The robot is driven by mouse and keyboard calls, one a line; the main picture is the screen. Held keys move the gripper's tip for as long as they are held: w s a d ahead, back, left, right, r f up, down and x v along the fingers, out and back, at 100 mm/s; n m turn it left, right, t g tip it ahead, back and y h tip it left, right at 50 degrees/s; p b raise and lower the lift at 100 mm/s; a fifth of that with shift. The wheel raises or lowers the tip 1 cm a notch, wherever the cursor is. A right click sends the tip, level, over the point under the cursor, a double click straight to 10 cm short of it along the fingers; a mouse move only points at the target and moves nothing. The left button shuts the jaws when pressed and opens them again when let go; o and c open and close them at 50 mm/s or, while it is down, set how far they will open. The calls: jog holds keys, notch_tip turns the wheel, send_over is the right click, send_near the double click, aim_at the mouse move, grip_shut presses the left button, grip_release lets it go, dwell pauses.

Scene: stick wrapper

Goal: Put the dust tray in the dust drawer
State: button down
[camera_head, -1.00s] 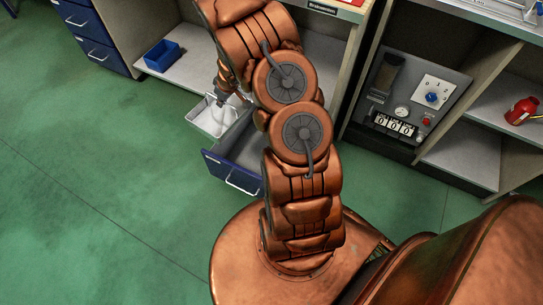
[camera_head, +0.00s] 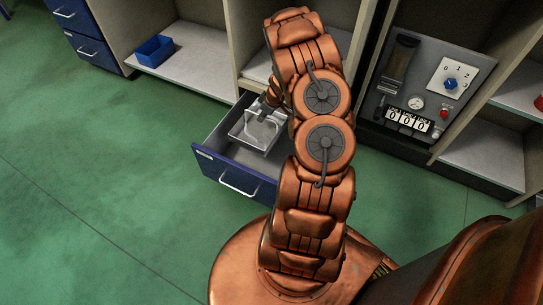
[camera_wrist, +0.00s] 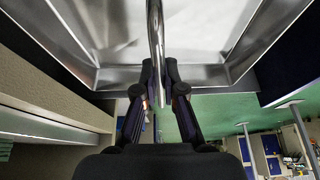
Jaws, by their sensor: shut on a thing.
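The dust tray (camera_head: 250,137) is a pale, shiny metal tray with a handle. In the head view it appears over the back part of the open dust drawer (camera_head: 207,166), which has a blue front and a silver handle. I cannot tell whether the tray touches the drawer floor or hangs above it. My gripper (camera_head: 267,108) is at the tray's far side, partly hidden by my arm. In the wrist view my gripper (camera_wrist: 160,78) is shut on the tray's thin bar handle, with the tray's inside (camera_wrist: 195,30) behind it.
A small blue bin (camera_head: 155,50) stands on the lower shelf at left. A grey control panel (camera_head: 432,85) with dials and a counter is at right. Blue closed drawers (camera_head: 88,45) are at far left. The green floor (camera_head: 90,170) in front is clear.

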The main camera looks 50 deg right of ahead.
aim_at(270, 128)
jog(key=d+f+b, duration=0.1)
jog(key=s+d+f+b, duration=0.1)
jog(key=f, duration=0.1)
jog(key=s+d+f+b, duration=0.1)
jog(key=f, duration=0.1)
jog(key=shift+s+f, duration=0.1)
jog(key=shift+s, duration=0.1)
notch_tip(270, 128, down, 10)
jog(key=b, duration=0.3)
jog(key=shift+s+b, duration=0.1)
jog(key=shift+b, duration=0.25)
jog(key=c, duration=1.3)
grip_release()
jog(key=shift+f, duration=0.1)
